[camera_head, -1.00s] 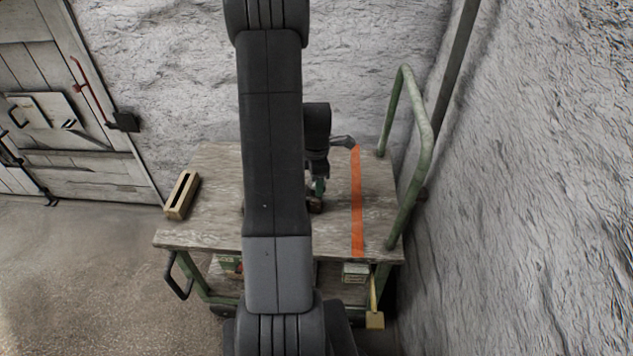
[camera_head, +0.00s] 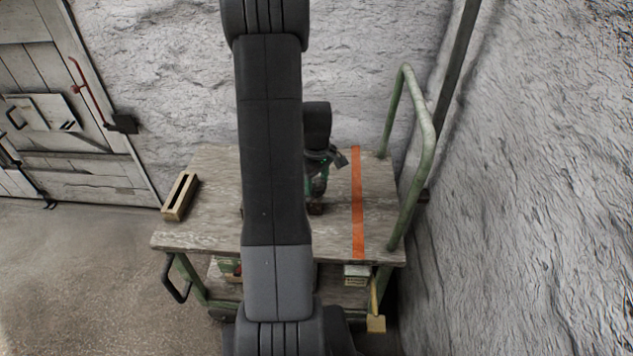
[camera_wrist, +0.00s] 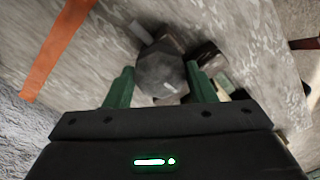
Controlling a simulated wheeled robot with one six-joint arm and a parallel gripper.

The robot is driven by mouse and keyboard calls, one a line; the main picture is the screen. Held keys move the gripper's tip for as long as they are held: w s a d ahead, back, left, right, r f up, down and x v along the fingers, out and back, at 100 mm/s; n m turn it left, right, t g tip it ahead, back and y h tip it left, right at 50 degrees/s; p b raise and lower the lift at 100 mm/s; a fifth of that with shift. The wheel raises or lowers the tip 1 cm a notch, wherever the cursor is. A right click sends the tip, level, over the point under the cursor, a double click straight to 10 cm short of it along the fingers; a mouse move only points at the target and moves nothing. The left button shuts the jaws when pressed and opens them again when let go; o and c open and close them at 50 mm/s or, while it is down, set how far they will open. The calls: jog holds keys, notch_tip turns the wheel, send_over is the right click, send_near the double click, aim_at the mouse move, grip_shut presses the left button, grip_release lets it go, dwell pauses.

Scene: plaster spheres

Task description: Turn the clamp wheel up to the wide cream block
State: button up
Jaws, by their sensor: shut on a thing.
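The clamp wheel (camera_wrist: 160,72) is a dark grey, many-sided knob with a small pale mark on its face, in the wrist view. The green fingers of my gripper (camera_wrist: 162,86) stand on either side of it, shut on it. In the head view my gripper (camera_head: 316,190) is over the cart top, partly hidden by my arm, which also hides most of the clamp. Dark brown blocks (camera_wrist: 207,58) sit beside the wheel. I cannot make out a wide cream block at the clamp for certain.
A pale slotted wooden block (camera_head: 180,196) lies at the left edge of the cart's worn top (camera_head: 215,225). An orange stripe (camera_head: 357,210) crosses the top on the right. A green handrail (camera_head: 415,150) rises at the right end, near a rough wall (camera_head: 530,200).

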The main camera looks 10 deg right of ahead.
aim_at(316, 183)
jog(key=m, duration=0.6)
jog(key=shift+m+b, duration=0.3)
jog(key=m, duration=1)
jog(key=shift+m, duration=0.4)
jog(key=m, duration=0.6)
jog(key=shift+b, duration=0.35)
dwell(0.3)
jog(key=o, duration=1)
jog(key=shift+r, duration=0.1)
notch_tip(316, 183, up, 14)
jog(key=shift+f+p, duration=0.2)
jog(key=shift+p, duration=0.55)
